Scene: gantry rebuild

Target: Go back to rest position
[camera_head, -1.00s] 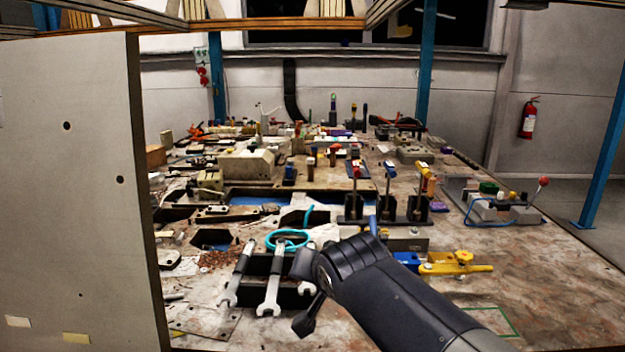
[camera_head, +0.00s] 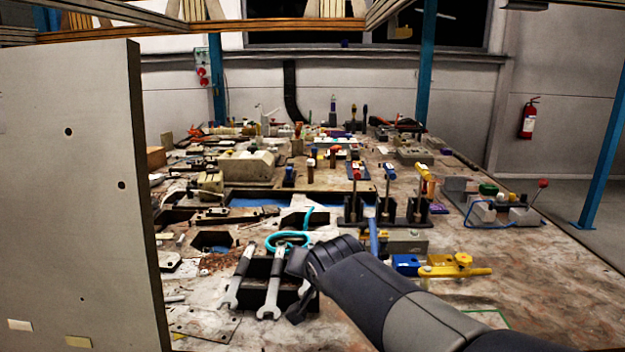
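My gripper (camera_head: 297,290) is at the end of my dark arm, which reaches in from the lower right. It is low over the front of the workbench, beside the right side of a black wrench holder (camera_head: 259,268). The gripper's fingers are small, dark and partly hidden by the wrist, so I cannot tell whether they are open or shut. Two wrenches (camera_head: 272,292) lean on the holder, and a third one is partly hidden behind my gripper. I see nothing clearly held.
A large grey panel (camera_head: 75,200) stands at the left. A teal ring (camera_head: 288,240) lies behind the holder. Blue and yellow clamps (camera_head: 455,266) lie right of my arm, with upright toggle clamps (camera_head: 387,205) behind. The bench (camera_head: 560,290) is bare at front right.

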